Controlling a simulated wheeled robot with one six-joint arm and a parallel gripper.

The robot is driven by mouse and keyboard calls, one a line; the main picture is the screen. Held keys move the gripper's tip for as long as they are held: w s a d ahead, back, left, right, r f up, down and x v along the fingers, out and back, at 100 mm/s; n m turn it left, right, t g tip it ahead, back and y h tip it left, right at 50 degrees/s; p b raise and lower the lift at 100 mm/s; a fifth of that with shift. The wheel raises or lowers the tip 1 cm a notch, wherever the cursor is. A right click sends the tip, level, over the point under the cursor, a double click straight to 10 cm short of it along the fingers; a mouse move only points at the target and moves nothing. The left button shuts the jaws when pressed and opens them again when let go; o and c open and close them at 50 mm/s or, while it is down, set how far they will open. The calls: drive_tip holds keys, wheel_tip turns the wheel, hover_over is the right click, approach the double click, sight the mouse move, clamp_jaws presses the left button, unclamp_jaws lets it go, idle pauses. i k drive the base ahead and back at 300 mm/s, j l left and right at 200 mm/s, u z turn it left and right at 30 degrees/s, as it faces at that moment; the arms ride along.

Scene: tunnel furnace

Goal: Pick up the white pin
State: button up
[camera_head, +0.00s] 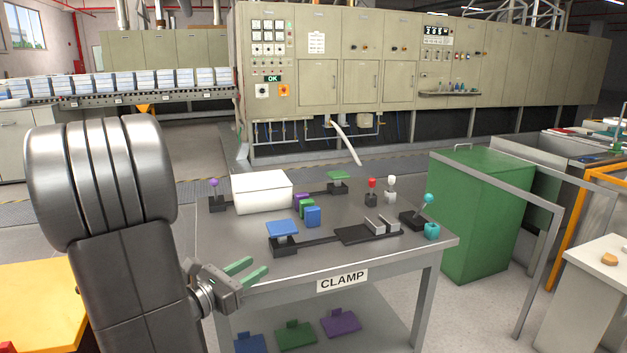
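The white pin (391,181) stands upright on the table labelled CLAMP, toward its back right, with its round white head up and its lower part in a light grey block. A red pin (371,183) stands just left of it in a dark block. My gripper (259,265) is at the table's front left edge, left of and nearer than the white pin. Its two green fingers are apart with nothing between them, and they point right. The white pin is well away from the fingers and nothing hides it.
On the table (225,238) are a white box (262,192), small coloured blocks (312,217), a blue-topped clamp (283,229), a dark plate (355,236) with metal blocks, and a teal-knobbed lever (428,200). A green cabinet (480,215) stands right of the table.

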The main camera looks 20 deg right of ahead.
sight(391, 178)
drive_tip(key=l+u, duration=0.7)
drive_tip(key=l, duration=0.2)
drive_tip(key=l+u, duration=0.4)
drive_tip(key=k+l, duration=0.1)
drive_tip(key=l, duration=0.35)
drive_tip(key=k+l, duration=0.1)
drive_tip(key=l, duration=0.4)
drive_tip(key=k+l, duration=0.1)
drive_tip(key=l, duration=0.35)
drive_tip(key=k+l, duration=0.1)
drive_tip(key=l, duration=0.35)
drive_tip(key=k+l, duration=0.15)
drive_tip(key=l, duration=0.35)
drive_tip(key=k+l, duration=0.1)
drive_tip(key=l, duration=0.35)
